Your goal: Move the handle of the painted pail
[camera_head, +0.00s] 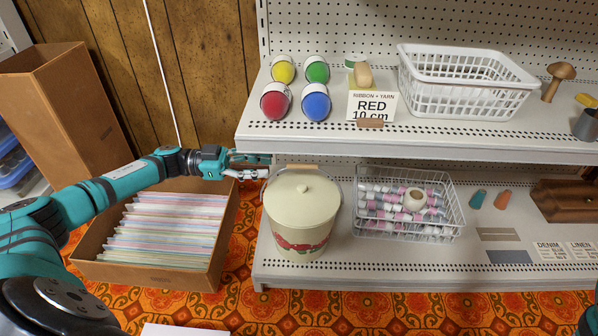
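The painted pail (301,213) is cream with red painted flowers low on its front and a lid with a small knob. It stands upright on the lower shelf at its left end. Its thin wire handle (341,185) arches up over the pail, with a wooden grip (302,167) at the top behind the lid, just under the upper shelf's front edge. My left gripper (260,166) is just left of the handle, its fingers pointing right. The fingers look parted with nothing between them. Contact with the wire cannot be told. My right gripper is not in view.
The upper shelf (430,141) overhangs close above the handle. A wire basket of spools (447,226) stands right of the pail. A box of files (222,247) sits on the floor beneath my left arm. A white basket (467,115) and colored balls (276,103) are on the upper shelf.

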